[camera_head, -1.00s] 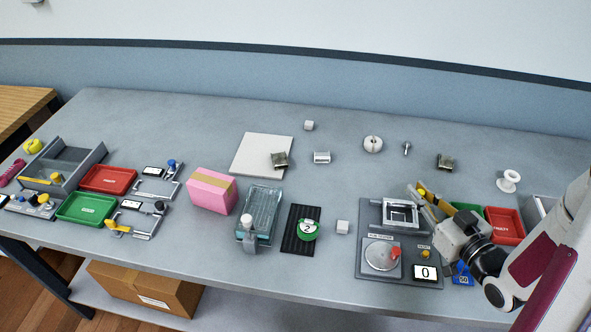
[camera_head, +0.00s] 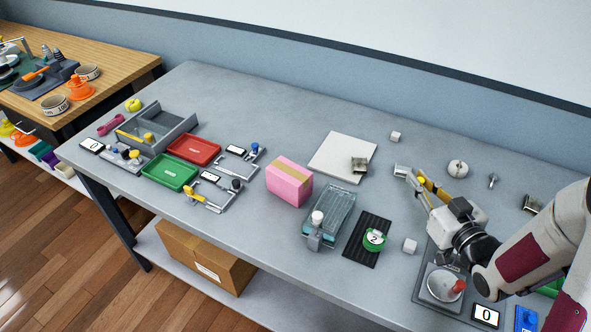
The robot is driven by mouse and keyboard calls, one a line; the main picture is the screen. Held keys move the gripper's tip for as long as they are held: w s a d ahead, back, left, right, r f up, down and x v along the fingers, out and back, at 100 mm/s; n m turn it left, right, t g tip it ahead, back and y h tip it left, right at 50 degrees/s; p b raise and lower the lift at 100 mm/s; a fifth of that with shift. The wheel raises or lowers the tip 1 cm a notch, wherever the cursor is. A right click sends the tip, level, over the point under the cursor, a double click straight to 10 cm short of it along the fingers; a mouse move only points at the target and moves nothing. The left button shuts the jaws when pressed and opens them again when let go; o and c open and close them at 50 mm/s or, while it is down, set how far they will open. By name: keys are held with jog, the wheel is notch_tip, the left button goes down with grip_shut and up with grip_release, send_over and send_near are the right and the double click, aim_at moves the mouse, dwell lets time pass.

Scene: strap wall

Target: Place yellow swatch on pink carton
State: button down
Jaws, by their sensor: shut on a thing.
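The pink carton (camera_head: 286,187), with a tan band across its top, stands near the middle of the grey table. My gripper (camera_head: 421,184) is to the right of the carton, apart from it. It is shut on a small yellow piece (camera_head: 421,181), which appears to be the yellow swatch. Only a little of the piece shows between the fingertips, and its shape is hard to make out.
Between gripper and carton lie a white board (camera_head: 338,155) with a small block (camera_head: 359,166) at its edge, and a clear teal box (camera_head: 337,208). Trays (camera_head: 170,172) stand left of the carton.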

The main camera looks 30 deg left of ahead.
jog(key=s+a+r, duration=0.3)
jog(key=a, duration=0.9)
jog(key=s+a+r, duration=0.2)
jog(key=a, duration=0.9)
jog(key=s+a+r, duration=0.3)
jog(key=a, duration=0.9)
jog(key=w+d+m+t+h, duration=0.1)
jog(key=w+d+f+m+t+h, duration=0.1)
jog(key=h, duration=0.1)
jog(key=w+d+f+m+t+h, duration=0.1)
jog(key=d, duration=0.1)
jog(key=shift+w+f+m+h, duration=0.2)
jog(key=shift+w+m+h, duration=0.15)
jog(key=shift+m+h, duration=0.05)
send_over(289, 170)
jog(key=shift+f, duration=3.15)
jog(key=shift+f, duration=0.1)
